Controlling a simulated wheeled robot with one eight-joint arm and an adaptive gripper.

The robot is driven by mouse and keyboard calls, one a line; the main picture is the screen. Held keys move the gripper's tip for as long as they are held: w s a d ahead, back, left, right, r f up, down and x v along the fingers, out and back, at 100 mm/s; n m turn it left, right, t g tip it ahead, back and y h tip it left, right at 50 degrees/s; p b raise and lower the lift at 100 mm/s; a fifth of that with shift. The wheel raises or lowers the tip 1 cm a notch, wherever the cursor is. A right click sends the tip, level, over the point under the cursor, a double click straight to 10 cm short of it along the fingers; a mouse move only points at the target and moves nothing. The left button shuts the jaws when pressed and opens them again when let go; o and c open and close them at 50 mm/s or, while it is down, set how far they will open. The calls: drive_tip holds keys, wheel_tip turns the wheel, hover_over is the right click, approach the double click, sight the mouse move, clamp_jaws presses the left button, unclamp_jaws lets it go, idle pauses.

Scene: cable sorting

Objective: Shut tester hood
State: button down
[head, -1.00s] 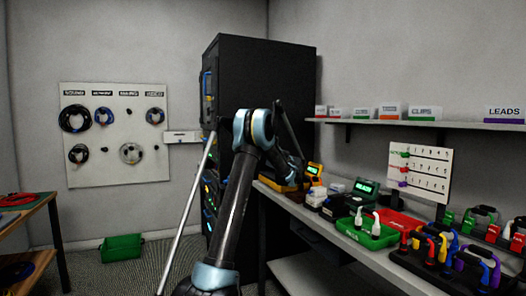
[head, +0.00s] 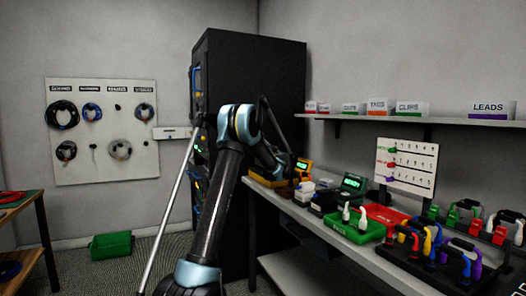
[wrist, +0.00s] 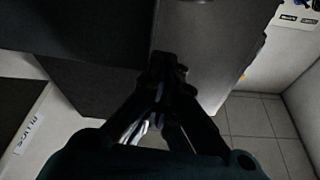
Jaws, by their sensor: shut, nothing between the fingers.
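A dark tester with a lit green READY screen (head: 353,183) stands on the bench in the head view. A yellow-orange handheld meter (head: 302,169) stands left of it. I cannot make out which part is the hood or how far open it is. In the head view my arm reaches over the bench's far left end, with its tip at the yellow meter's left; the fingertips are not clear there. In the wrist view my gripper (wrist: 168,75) is shut and empty, its dark fingers together in front of a grey panel. Contact cannot be told.
A tall black rack (head: 250,90) stands behind my arm. A green tray (head: 357,230) and a red tray (head: 388,216) lie on the bench, with several coloured-handled leads at right. A shelf (head: 420,121) runs above. A green bin (head: 111,246) sits on the floor at left.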

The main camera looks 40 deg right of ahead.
wheel_tip(320, 180, up, 9)
drive_tip(key=shift+f, duration=0.2)
